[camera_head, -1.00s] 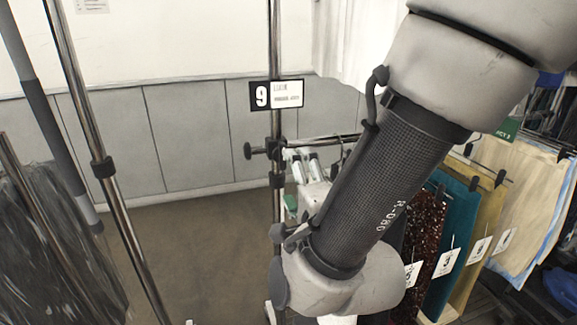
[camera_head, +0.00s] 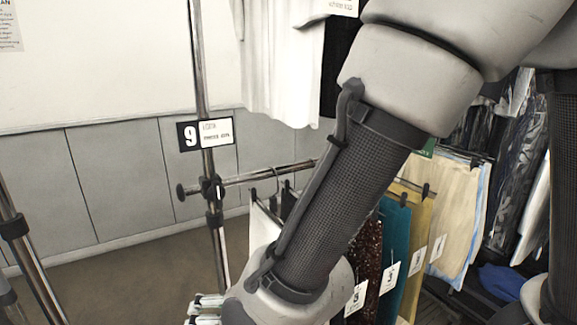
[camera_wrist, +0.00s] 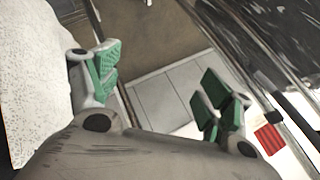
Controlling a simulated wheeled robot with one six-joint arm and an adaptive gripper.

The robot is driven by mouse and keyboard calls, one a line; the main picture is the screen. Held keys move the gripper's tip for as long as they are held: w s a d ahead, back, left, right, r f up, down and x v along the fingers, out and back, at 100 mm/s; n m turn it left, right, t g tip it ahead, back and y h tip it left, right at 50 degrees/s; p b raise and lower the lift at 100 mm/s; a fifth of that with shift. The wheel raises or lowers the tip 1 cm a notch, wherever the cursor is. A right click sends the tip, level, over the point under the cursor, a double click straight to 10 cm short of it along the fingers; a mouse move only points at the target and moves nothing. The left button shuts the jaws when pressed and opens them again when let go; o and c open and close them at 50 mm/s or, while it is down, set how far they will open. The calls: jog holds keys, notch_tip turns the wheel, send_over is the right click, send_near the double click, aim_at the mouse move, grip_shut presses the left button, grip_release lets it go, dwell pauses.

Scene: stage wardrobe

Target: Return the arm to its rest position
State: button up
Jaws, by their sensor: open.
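My gripper (camera_wrist: 158,92) is open and empty in the wrist view, its two green-padded fingers wide apart with floor and grey wall panels showing between them. In the head view my arm crosses from the upper right down to the lower middle. Only a small part of the gripper shows there, at the bottom edge below my wrist; its fingertips are cut off or hidden.
A metal rack post with a "9" sign (camera_head: 206,133) stands left of my arm. Its rail (camera_head: 250,177) passes behind my arm. Tagged garments (camera_head: 395,250) hang close on the right. Another post (camera_head: 22,245) stands at far left. White clothing (camera_wrist: 32,75) is close beside the left finger.

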jog(key=w+d+r+h, duration=0.1)
jog(key=d+r, duration=0.5)
jog(key=d, duration=1)
jog(key=w+d+r+m+h, duration=0.1)
jog(key=d+r+h, duration=0.3)
jog(key=d, duration=1.2)
jog(key=w+d+r+h, duration=0.2)
jog(key=d+r, duration=0.6)
jog(key=d, duration=0.8)
jog(key=shift+d+r+t+h, duration=0.2)
jog(key=shift+d+t+h, duration=0.1)
jog(key=shift+h, duration=0.1)
jog(key=shift+w, duration=0.1)
